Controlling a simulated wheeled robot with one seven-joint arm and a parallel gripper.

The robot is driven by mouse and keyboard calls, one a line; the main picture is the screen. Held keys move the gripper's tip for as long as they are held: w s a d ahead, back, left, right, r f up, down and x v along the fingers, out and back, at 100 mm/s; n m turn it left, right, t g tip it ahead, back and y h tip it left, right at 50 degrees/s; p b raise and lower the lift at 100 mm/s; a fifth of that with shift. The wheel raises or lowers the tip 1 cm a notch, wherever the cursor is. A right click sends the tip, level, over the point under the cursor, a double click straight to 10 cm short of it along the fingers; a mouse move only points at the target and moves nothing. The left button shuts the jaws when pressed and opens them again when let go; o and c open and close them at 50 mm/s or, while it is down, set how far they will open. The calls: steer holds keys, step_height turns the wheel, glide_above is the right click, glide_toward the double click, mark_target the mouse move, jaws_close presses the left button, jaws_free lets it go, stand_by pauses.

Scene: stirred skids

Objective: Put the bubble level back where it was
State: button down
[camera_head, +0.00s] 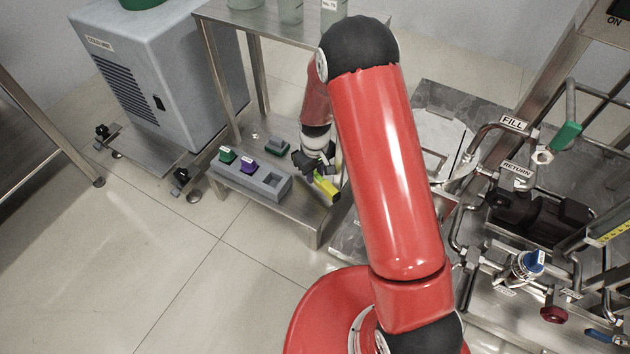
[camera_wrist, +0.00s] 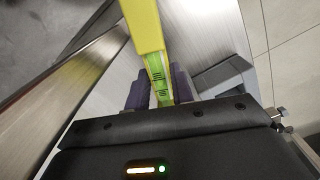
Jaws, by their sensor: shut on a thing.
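The bubble level (camera_head: 327,188) is a yellow bar in the head view, held low over the right end of the metal shelf. In the wrist view the yellow level (camera_wrist: 144,27) shows its green vial with dark lines between the fingers. My gripper (camera_head: 318,171) is shut on the level; its dark fingers also show in the wrist view (camera_wrist: 157,90). The level points away from the gripper. Whether it touches the shelf below, I cannot tell.
A grey holder block (camera_head: 262,186) on the lower shelf (camera_head: 307,213) bears a green piece (camera_head: 227,155), a purple piece (camera_head: 247,165) and an open square recess. A small grey-green block (camera_head: 278,146) lies behind it. Table legs stand close by. Pipework (camera_head: 497,150) fills the right.

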mark_target(315, 173)
steer(key=shift+f+b, duration=0.3)
steer(key=shift+f, duration=1.65)
steer(key=shift+f, duration=0.1)
steer(key=shift+f, duration=0.15)
steer(key=c, duration=1.2)
jaws_free()
step_height(315, 173, up, 8)
steer(key=shift+p, duration=0.65)
